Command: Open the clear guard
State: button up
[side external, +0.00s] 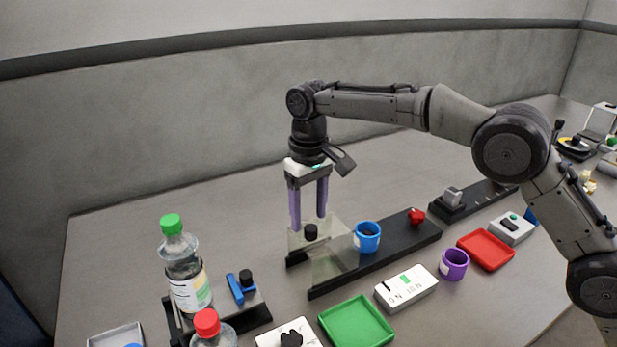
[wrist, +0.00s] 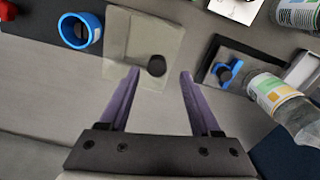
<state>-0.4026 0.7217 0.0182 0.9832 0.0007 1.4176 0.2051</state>
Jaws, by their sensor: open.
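The clear guard (side external: 332,262) is a see-through panel at the left end of a long black base (side external: 390,250). A black knob (side external: 311,232) sits on the guard. In the wrist view the guard (wrist: 125,45) is at the upper middle, with its knob (wrist: 156,66) near its lower right corner. My gripper (side external: 308,222) points down just above and behind the guard, its purple fingers apart. In the wrist view the open gripper (wrist: 159,73) has the knob close to the gap between its fingertips, and nothing is clearly held. I cannot tell whether a finger touches the guard.
A blue cup (side external: 367,237) stands on the base right of the guard. A green-capped bottle (side external: 185,265) and a blue clamp (side external: 240,287) stand left. A green tray (side external: 356,322), white switch box (side external: 406,288), purple cup (side external: 454,264) and red tray (side external: 486,250) lie in front. The table behind is clear.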

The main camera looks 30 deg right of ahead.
notch_tip(320, 180, up, 11)
dwell(0.4)
jog(key=shift+f, duration=0.1)
dwell(0.3)
